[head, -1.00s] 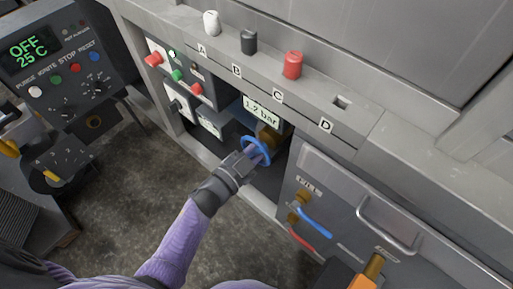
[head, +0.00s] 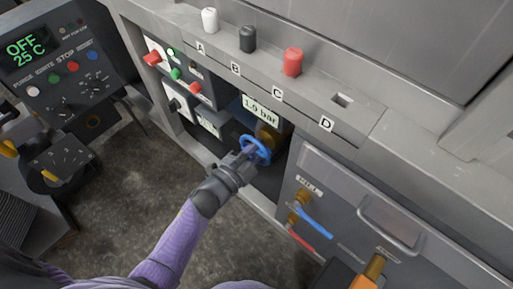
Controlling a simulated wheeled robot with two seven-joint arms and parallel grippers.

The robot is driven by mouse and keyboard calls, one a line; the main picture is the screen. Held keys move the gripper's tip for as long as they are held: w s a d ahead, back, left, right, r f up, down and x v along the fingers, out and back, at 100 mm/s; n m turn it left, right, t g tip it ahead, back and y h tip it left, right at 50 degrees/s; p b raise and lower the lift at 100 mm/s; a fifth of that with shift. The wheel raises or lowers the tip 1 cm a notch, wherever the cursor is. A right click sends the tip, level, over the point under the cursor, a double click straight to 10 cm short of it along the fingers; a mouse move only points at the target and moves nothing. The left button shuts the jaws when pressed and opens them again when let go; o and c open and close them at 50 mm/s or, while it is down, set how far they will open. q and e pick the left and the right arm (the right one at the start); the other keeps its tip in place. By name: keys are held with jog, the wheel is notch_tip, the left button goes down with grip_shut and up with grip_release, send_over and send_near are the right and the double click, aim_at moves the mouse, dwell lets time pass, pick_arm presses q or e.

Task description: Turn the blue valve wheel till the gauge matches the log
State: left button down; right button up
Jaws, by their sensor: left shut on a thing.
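The blue valve wheel (head: 256,148) sits in the open recess below the ledge, in front of a brass fitting (head: 269,138). My left gripper (head: 250,154) reaches in from the lower left and is shut on the wheel's near side. The gauge (head: 261,109) is a pale display just above the wheel; it seems to read 1.0 bar. A white label (head: 208,122) is left of the wheel, its text too small to read. No log can be made out. My right gripper does not show clearly.
A drawer-like panel (head: 370,215) with blue and red levers is at right. A control console (head: 65,70) reads OFF 25 C.

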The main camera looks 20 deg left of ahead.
pick_arm(q)
jog(key=shift+m, duration=0.4)
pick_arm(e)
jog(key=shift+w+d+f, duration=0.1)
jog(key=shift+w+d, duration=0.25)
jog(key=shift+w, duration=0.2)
pick_arm(q)
jog(key=shift+m, duration=0.3)
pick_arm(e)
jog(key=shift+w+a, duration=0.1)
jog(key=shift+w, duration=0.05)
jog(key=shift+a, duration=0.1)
pick_arm(q)
jog(key=c, duration=0.6)
grip_release()
jog(key=shift+o, duration=0.2)
jog(key=shift+s, duration=0.1)
